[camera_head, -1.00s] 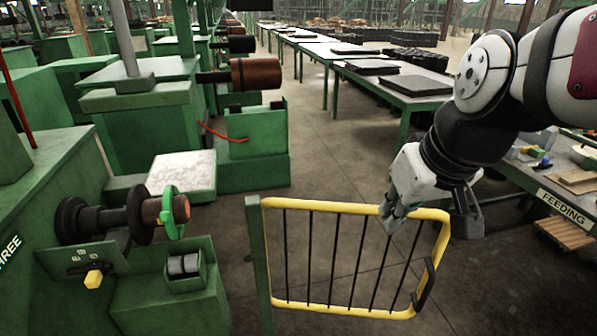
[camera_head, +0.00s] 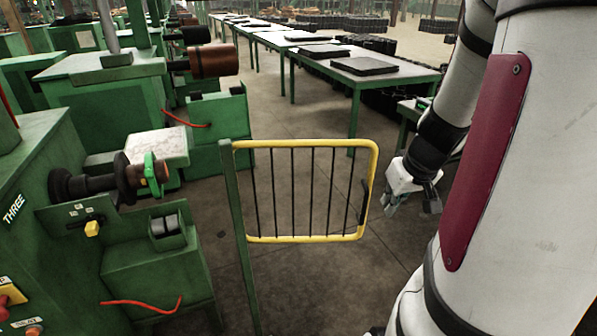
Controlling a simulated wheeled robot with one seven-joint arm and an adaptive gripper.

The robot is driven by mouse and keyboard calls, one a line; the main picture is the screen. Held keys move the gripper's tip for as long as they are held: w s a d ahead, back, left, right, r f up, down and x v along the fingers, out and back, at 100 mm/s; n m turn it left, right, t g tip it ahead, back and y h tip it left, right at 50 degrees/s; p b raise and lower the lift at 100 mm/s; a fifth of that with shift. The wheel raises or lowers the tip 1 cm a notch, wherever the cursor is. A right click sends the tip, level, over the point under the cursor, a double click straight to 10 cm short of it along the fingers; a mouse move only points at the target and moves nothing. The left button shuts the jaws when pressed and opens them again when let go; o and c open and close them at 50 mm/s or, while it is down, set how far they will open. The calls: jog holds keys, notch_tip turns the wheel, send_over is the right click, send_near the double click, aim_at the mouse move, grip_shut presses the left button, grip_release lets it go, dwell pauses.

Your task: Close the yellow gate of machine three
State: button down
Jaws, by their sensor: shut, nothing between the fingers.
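The yellow gate (camera_head: 305,239) has a yellow tube frame with black vertical bars. It hangs on a green post (camera_head: 238,225) and stands out to the right of that post, across the aisle. A dark handle (camera_head: 364,200) is on its right side. Machine three (camera_head: 90,160) is the green machine at the left, with the label THREE on it. My gripper (camera_head: 413,210) is shut and empty, pointing down just right of the gate's free edge. A small gap of floor shows between the gripper and the gate.
Green tables (camera_head: 385,75) with dark sheets run along the back of the aisle. My arm fills the right side of the view. A red hose (camera_head: 145,303) lies by machine three. Bare floor (camera_head: 300,285) is free in front of the gate.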

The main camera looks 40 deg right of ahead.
jog(key=w+d+f, duration=0.2)
jog(key=w+f, duration=0.3)
jog(key=shift+w+d, duration=0.2)
jog(key=shift+w, duration=0.1)
